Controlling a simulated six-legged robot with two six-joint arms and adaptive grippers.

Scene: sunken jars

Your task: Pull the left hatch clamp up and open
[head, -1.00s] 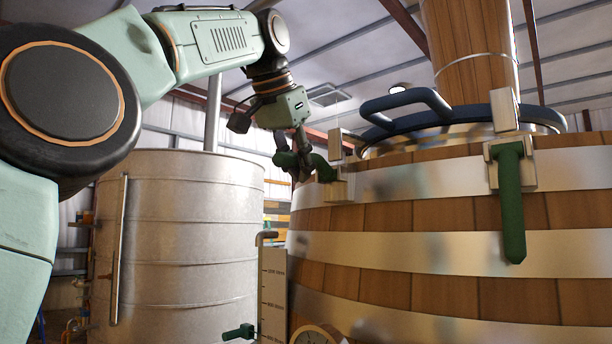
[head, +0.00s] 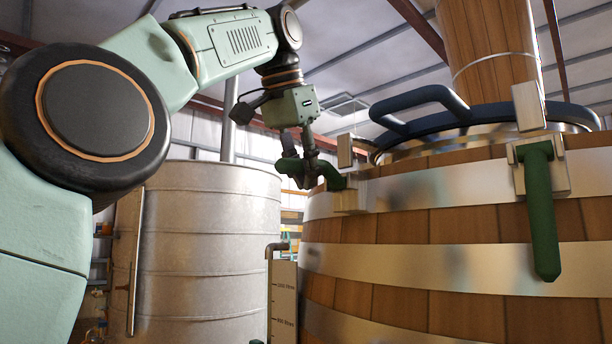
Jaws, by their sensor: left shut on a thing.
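The left hatch clamp (head: 333,180) has a green handle and sits on a pale block at the left side of the wooden vat's upper metal band (head: 440,180). Its handle sticks out to the left, raised from hanging. My left gripper (head: 308,176) is shut on this green handle, beside the vat's left edge. The fingers partly cover the handle. A second clamp with a green handle (head: 541,215) hangs straight down at the right front of the vat. The dark blue hatch (head: 480,115) with its bar handle lies on top. My right gripper is out of view.
A grey metal tank (head: 205,250) stands to the left of the vat, with a narrow gap between them. A marked gauge board (head: 284,300) stands in that gap. A wooden column (head: 490,45) rises behind the hatch.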

